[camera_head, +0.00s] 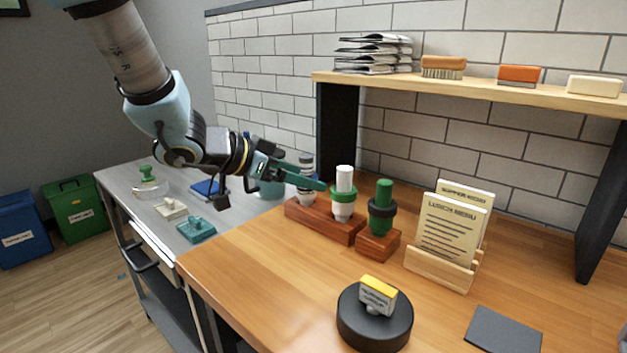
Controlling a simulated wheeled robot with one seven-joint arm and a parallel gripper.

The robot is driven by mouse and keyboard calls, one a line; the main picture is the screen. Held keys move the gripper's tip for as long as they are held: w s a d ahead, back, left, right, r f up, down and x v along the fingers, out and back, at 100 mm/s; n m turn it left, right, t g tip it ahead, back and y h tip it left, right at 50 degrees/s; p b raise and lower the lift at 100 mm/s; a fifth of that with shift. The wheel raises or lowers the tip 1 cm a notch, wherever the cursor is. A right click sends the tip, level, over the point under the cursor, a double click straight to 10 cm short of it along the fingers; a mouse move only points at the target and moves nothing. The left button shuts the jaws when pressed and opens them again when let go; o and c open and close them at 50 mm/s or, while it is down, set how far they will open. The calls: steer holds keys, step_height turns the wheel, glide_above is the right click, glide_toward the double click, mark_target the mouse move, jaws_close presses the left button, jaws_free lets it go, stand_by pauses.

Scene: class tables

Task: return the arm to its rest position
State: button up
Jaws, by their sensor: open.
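My arm reaches in from the top left. My gripper (312,177) is at its end, with its green fingers pointing right, above the left part of the wooden table (245,262). The fingers are seen nearly edge-on, and no held object shows between them. The fingertips are close to a white and green stamp-like piece (344,193) standing in a wooden block (325,221). I cannot tell whether they touch it. A grey-topped piece (306,168) in the same block is partly hidden behind the fingers.
A green and black piece (381,206) stands in a smaller block. A menu holder (440,266), a black round stand (374,325) and a dark pad (503,330) are to the right. A shelf (480,91) spans the back. A grey cart (150,213) stands left; open air lies above the table front.

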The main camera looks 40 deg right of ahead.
steer(key=shift+a, duration=0.15)
stand_by(0.4)
steer(key=w+a+f+n+t+y, duration=0.2)
steer(key=w+a+n+t+y, duration=0.25)
steer(key=w+a, duration=0.4)
steer(key=w+a+f+n+t+y, duration=0.3)
steer(key=w+a+n, duration=0.25)
steer(key=a, duration=0.65)
steer(key=s+a+f+n+g+y, duration=0.2)
steer(key=s+a, duration=0.3)
steer(key=a, duration=0.3)
steer(key=s+a+f+n+g+y, duration=0.2)
steer(key=s+a+n+g, duration=0.2)
steer(key=a, duration=0.5)
steer(key=shift+s+f+n+y, duration=0.35)
steer(key=shift+s+f+n, duration=0.05)
steer(key=shift+s+n, duration=0.1)
steer(key=shift+a, duration=0.1)
